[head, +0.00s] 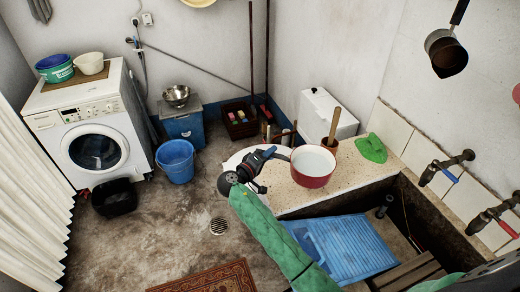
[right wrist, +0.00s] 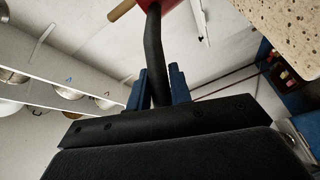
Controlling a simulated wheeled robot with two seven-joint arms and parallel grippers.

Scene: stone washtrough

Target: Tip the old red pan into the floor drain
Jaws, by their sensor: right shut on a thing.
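The red pan (head: 313,181), pale inside, is upright in the head view at the speckled trough ledge (head: 375,172); I cannot tell whether it touches it. Its dark handle (head: 281,157) points left into my right gripper (head: 270,155). In the right wrist view the handle (right wrist: 154,50) runs between the blue fingers of my right gripper (right wrist: 160,88), which is shut on it. A bit of the red pan (right wrist: 178,10) shows at the top. The round floor drain (head: 219,226) lies in the concrete floor, left of and below my right arm. My left gripper is not in view.
A blue washboard (head: 340,250) lies in the trough. A green cloth (head: 372,148) and taps (head: 445,166) are on the right. A blue bucket (head: 176,160), black basin (head: 115,197) and washing machine (head: 90,130) stand left. A rug (head: 210,279) lies in front; floor around the drain is clear.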

